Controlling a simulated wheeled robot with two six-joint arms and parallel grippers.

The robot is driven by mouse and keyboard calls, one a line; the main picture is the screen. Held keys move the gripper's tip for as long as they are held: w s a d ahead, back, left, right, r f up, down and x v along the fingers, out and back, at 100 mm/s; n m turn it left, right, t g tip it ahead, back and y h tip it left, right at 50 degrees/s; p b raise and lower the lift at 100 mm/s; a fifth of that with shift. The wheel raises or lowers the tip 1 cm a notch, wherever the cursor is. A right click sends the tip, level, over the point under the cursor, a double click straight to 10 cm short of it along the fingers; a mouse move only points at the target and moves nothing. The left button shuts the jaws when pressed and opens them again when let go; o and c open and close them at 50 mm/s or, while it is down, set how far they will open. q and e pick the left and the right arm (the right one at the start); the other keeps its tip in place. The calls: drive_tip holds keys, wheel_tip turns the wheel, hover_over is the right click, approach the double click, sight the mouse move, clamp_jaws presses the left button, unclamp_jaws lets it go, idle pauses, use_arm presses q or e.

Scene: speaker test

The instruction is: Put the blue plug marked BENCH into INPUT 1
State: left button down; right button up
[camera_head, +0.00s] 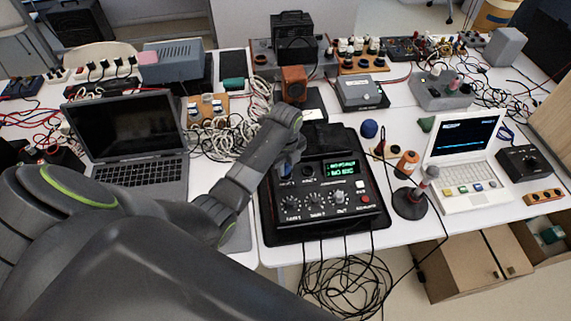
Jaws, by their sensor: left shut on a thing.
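The black audio box (325,192) lies on a black mat on the white table, with knobs along its front and a green-lit display (341,168). My left arm reaches in from the left, and my left gripper (287,168) points down at the box's upper left corner. It is shut on a small blue thing, which looks like the blue plug (286,171). The plug's marking is too small to read. The gripper and plug cover the sockets there, so I cannot tell whether the plug is in a socket or above it. My right gripper is not in view.
A grey laptop (130,140) stands left and a white laptop (465,150) right. A microphone on a round stand (410,203) is close to the box's right side. Black cables (345,280) hang from the front table edge. Cables and devices crowd the back.

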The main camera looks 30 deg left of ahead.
use_arm(q)
drive_tip(key=c, duration=1.2)
unclamp_jaws()
drive_tip(key=shift+r, duration=0.15)
wheel_tip(320, 180, up, 6)
drive_tip(key=shift+w+f+b, duration=0.1)
drive_tip(key=shift+b, duration=0.2)
drive_tip(key=shift+r+p, duration=5.05)
drive_tip(key=shift+r, duration=0.6)
